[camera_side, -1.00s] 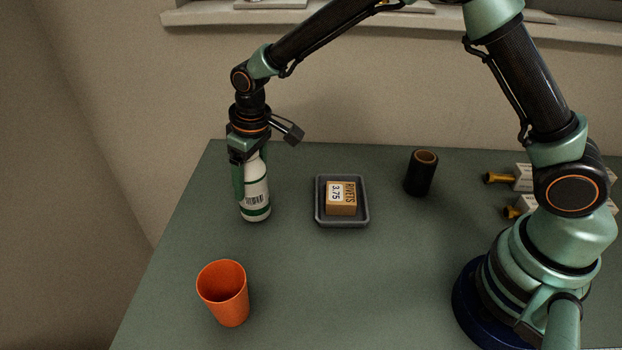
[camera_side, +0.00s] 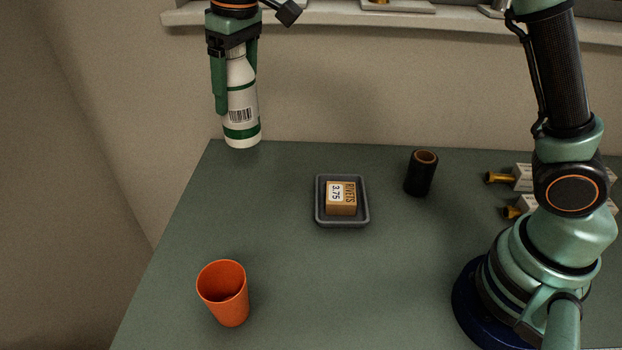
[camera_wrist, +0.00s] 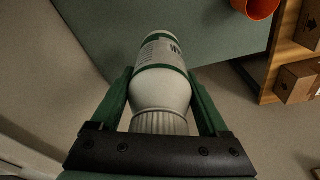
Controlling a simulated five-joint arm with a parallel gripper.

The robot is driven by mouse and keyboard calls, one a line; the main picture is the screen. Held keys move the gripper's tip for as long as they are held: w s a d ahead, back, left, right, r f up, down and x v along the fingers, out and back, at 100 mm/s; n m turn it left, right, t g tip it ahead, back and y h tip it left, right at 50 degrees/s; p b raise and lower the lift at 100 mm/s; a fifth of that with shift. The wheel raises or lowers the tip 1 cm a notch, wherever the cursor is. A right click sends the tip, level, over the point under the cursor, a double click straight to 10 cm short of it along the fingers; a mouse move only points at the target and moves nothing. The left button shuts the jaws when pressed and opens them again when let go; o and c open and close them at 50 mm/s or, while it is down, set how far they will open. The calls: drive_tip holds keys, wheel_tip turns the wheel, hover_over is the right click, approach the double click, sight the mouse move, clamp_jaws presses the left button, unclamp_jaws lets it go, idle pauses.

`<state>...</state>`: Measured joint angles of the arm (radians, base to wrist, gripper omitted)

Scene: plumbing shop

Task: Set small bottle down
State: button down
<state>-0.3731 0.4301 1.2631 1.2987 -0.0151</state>
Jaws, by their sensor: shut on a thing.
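The small bottle (camera_side: 241,105) is white with green bands and a barcode label. My gripper (camera_side: 234,85) is shut on it around its upper part and holds it nearly upright, in the air above the table's far left corner. In the wrist view the bottle (camera_wrist: 160,85) lies between the two green fingers of my gripper (camera_wrist: 160,100), with its ribbed cap toward the palm.
A grey tray (camera_side: 342,222) holding a rivets box (camera_side: 341,198) is on the green table (camera_side: 300,280). A black cup (camera_side: 421,175) stands right of it and an orange cup (camera_side: 224,293) at front left. The left-centre surface is clear.

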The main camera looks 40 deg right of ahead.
drive_tip(key=w+d+f+m, duration=0.3)
drive_tip(key=w+d+f, duration=0.7)
drive_tip(key=w+f, duration=0.15)
wheel_tip(320, 180, down, 8)
drive_tip(key=w, duration=0.1)
drive_tip(key=shift+r, duration=0.2)
drive_tip(key=shift+f, duration=0.1)
unclamp_jaws()
drive_tip(key=shift+f, duration=0.1)
